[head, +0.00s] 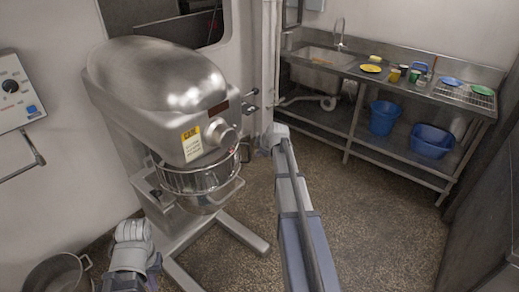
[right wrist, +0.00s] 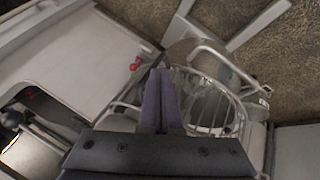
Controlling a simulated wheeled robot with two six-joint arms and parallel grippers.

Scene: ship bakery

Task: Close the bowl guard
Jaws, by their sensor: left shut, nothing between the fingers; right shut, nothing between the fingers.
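The bowl guard (head: 172,180) is a curved wire cage below the head of the steel mixer (head: 160,85), above the bowl (head: 208,200). I cannot tell how far it stands open. In the right wrist view the guard's wires (right wrist: 238,112) spread right of my fingers. My right gripper (right wrist: 161,72) is shut and empty, its tips at the guard's left part; I cannot tell whether they touch. In the head view my right arm reaches the mixer's right side, where its fingers are hard to make out. My left arm shows at the lower left, with no fingers visible.
A pot (head: 55,275) stands on the floor at the lower left. A control box (head: 16,95) is on the left wall. A steel sink counter (head: 400,88) with dishes stands at the back right, blue tubs (head: 432,141) below it. The floor between is clear.

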